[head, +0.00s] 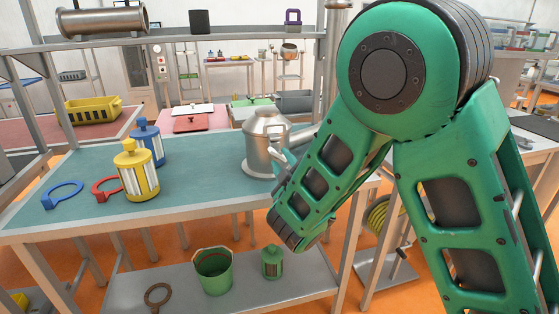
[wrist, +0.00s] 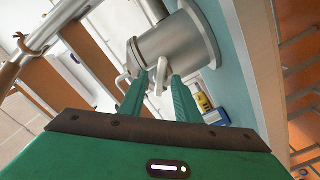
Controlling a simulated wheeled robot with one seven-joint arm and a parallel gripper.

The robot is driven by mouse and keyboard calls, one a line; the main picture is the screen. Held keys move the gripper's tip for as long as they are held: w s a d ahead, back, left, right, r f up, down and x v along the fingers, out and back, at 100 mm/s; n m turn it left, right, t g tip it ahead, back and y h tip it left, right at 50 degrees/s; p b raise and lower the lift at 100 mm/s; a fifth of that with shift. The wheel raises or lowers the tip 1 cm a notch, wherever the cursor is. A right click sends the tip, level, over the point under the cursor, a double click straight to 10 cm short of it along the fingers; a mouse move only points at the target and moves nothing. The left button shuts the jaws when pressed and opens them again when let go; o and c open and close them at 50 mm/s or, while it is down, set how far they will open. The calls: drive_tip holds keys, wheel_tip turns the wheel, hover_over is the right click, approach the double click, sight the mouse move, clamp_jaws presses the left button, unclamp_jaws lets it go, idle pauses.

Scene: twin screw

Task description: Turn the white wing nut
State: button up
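A grey metal vessel (head: 262,142) stands near the right end of the teal-topped workbench (head: 215,166); it fills the upper middle of the wrist view (wrist: 178,45). The white wing nut (wrist: 160,78) is on the vessel's near side. My gripper (wrist: 160,76) has two green fingers held apart, with a gap visible beside the white wing. I cannot tell whether either finger touches it. In the head view my arm hides most of the gripper.
A green bucket (head: 214,272) and green lantern (head: 272,262) stand on the lower shelf. The bench middle is clear.

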drive_tip(key=shift+x, duration=1.15)
drive_tip(key=shift+c, duration=0.3)
clamp_jaws()
drive_tip(key=shift+n, duration=0.3)
drive_tip(key=n, duration=0.3)
drive_tip(key=shift+n, duration=2.2)
